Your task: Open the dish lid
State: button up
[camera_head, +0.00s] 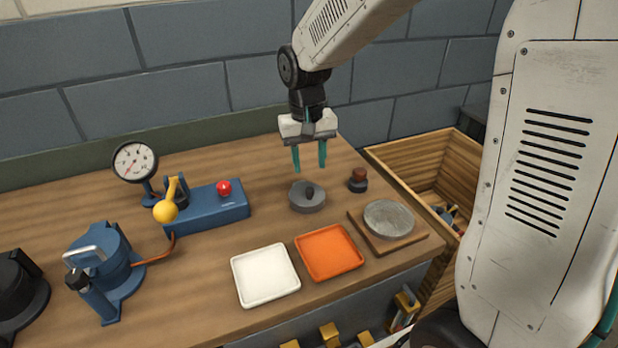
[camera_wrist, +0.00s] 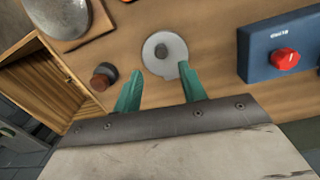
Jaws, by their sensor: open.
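The dish (camera_head: 307,201) is a small round grey dish on the wooden bench, with its grey lid (camera_head: 304,189) lying on top and a dark knob (camera_head: 309,191) in the lid's middle. The lid also shows from above in the wrist view (camera_wrist: 160,58), with its knob (camera_wrist: 162,51). My gripper (camera_head: 309,168) hangs above the dish, its two teal fingers pointing down, apart and empty. In the wrist view the fingertips (camera_wrist: 160,80) lie on either side of the lid's near edge, with a gap of air above the lid in the head view.
A small brown-capped bottle (camera_head: 358,180) stands close right of the dish. A round grey plate (camera_head: 389,219) on a wooden board is front right. Orange (camera_head: 329,251) and white (camera_head: 265,275) trays lie in front. A blue box with a red button (camera_head: 224,187) is left. An open crate (camera_head: 430,165) stands right.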

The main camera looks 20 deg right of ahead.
aim_at(309, 189)
jog(key=shift+f, duration=0.15)
notch_tip(309, 189, down, 7)
jog(key=shift+f, duration=0.1)
dwell(0.3)
grip_shut()
